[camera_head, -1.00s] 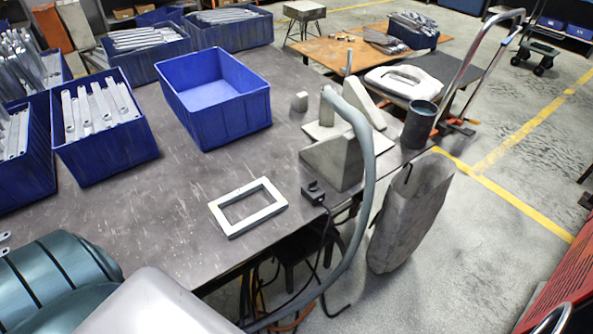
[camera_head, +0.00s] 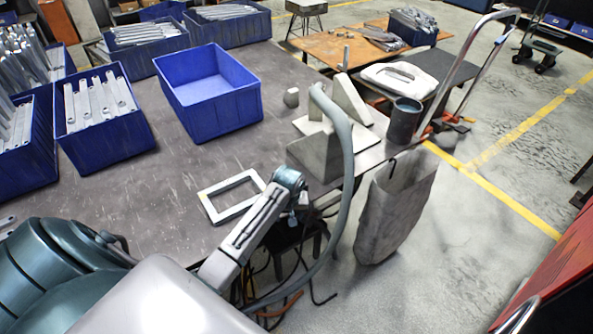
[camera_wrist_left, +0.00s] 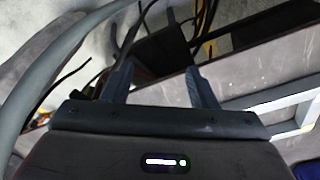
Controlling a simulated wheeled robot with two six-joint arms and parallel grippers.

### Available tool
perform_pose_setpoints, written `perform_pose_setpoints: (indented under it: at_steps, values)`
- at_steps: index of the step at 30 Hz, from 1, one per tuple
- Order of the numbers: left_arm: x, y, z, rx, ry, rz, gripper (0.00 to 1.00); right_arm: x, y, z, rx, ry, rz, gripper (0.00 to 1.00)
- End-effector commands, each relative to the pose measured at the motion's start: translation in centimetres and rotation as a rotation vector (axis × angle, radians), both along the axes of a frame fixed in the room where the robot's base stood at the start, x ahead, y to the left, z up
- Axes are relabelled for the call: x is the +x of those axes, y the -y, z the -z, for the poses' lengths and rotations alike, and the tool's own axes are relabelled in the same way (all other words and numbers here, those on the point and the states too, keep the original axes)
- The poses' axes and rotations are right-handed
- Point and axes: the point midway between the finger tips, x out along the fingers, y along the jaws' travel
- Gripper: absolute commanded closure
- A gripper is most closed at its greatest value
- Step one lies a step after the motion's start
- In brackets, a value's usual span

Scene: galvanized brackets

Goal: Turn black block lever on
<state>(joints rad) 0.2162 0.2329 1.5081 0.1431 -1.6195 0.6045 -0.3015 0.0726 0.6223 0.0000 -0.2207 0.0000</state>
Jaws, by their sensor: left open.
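The black block with its lever does not show clearly in the head view; my left arm covers the table edge near the white frame. My left gripper (camera_head: 299,208) points down at that edge, its fingers small and partly hidden. In the left wrist view my left gripper (camera_wrist_left: 160,72) is open, with its two dark fingers apart and nothing held between them. A dark shape (camera_wrist_left: 165,48) with cables lies beyond the fingers; I cannot tell whether it is the block or something under the table.
A white rectangular frame (camera_head: 208,207) lies on the table left of my arm. A grey hose (camera_head: 343,150) arcs down past the right side of my gripper. Grey angled blocks (camera_head: 314,157) stand behind. A blue bin (camera_head: 215,108) is farther back. A grey bag (camera_head: 392,215) hangs at right.

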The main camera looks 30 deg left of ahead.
Motion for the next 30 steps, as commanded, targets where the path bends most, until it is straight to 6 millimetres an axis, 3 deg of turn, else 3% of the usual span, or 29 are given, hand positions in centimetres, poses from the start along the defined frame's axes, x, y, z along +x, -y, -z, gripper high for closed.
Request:
perform_pose_setpoints:
  at_steps: [8,12,19,24,30]
  values:
    - [6.6,-2.7,-5.1,-0.036,-0.024,-0.210,0.47,0.2,1.3,-0.2,-0.013,0.002,-0.005,0.64]
    - [10.3,-4.5,-9.1,-0.067,-0.041,-0.356,0.47,0.1,1.3,-0.3,-0.013,0.001,-0.004,0.64]
    - [13.6,-6.3,-13.8,-0.108,-0.071,-0.521,0.47,0.1,1.0,-0.3,-0.010,0.001,-0.003,0.64]
    - [14.1,-6.5,-14.0,-0.116,-0.079,-0.552,0.47,0.1,0.2,-0.5,-0.002,0.000,-0.001,0.64]
    - [13.9,-6.5,-10.8,-0.116,-0.083,-0.552,0.47,0.1,0.0,-1.1,0.000,0.000,0.000,0.64]
